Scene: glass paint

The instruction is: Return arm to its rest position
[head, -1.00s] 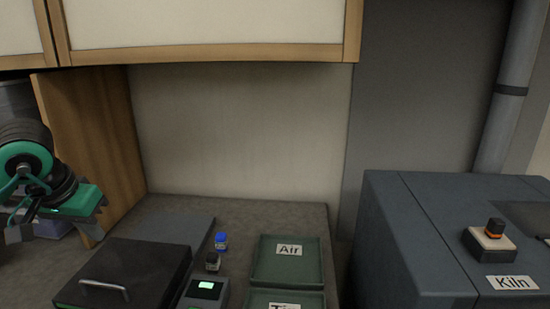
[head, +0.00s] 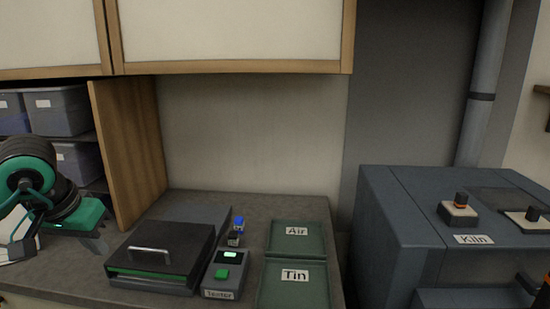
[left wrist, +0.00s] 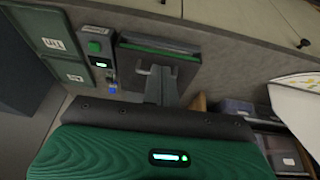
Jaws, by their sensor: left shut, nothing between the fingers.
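My left arm comes in from the left in the head view, with its green and black wrist over the left end of the counter. My left gripper (head: 96,241) hangs there, left of the black box with a handle (head: 162,256). In the left wrist view its fingers (left wrist: 161,84) are together, with nothing held between them. My right gripper does not show.
The kiln (head: 400,225) is at right. Shelf bins (head: 63,112) and a wooden panel (head: 128,150) stand behind the arm.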

